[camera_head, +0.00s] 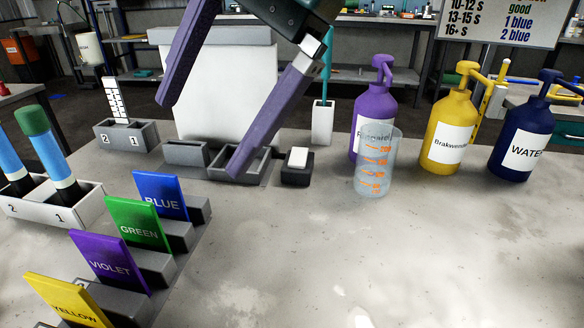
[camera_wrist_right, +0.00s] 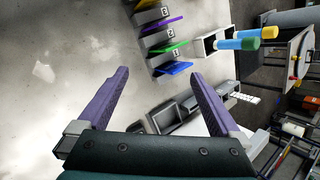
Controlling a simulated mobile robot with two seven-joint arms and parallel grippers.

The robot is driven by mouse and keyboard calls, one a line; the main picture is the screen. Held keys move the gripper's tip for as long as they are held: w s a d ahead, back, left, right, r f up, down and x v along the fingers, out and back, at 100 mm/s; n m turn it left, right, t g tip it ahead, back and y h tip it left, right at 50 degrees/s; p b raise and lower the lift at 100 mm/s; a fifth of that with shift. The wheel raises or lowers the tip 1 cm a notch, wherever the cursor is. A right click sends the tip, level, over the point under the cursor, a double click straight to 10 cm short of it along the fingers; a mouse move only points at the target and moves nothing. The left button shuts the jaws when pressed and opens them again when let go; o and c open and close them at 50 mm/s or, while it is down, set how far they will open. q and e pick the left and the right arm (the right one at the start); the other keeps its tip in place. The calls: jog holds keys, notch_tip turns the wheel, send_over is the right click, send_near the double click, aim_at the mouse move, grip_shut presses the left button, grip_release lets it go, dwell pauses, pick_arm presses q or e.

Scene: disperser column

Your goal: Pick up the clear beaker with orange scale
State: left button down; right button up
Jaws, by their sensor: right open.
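The clear beaker (camera_head: 376,172) with an orange scale stands upright on the table, in front of the purple bottle, in the head view. My right gripper (camera_head: 200,138) has purple fingers, is open and empty, and hangs over the back of the table to the left of the beaker. In the right wrist view the fingers of this gripper (camera_wrist_right: 168,96) are spread wide with nothing between them. The beaker does not show in the right wrist view. My left gripper is not in view.
Purple (camera_head: 370,104), yellow (camera_head: 449,130) and blue (camera_head: 521,140) bottles stand behind and right of the beaker. A small black block (camera_head: 297,172) is left of it. Coloured cards, such as the blue card (camera_head: 161,194), stand at left. The front and right table (camera_head: 400,260) is clear.

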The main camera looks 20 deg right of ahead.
jog(key=w+d+f+t+h+b, duration=0.1)
jog(key=w+d+f+h+b, duration=0.15)
jog(key=d, duration=0.35)
jog(key=w+d+f+h+b, duration=0.1)
jog(key=d+f+h+b, duration=0.25)
jog(key=d, duration=0.35)
jog(key=h+b, duration=0.1)
jog(key=h, duration=0.3)
send_over(375, 162)
jog(key=a, duration=0.1)
jog(key=shift+s, duration=0.45)
jog(key=b+x, duration=0.1)
jog(key=x, duration=0.3)
jog(key=b+x, duration=0.1)
jog(key=x, duration=0.4)
jog(key=shift+w+f, duration=0.25)
jog(key=shift+w, duration=0.05)
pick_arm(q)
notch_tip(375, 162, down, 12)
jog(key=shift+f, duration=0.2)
pick_arm(e)
jog(key=c, duration=1.5)
jog(key=shift+r, duration=0.25)
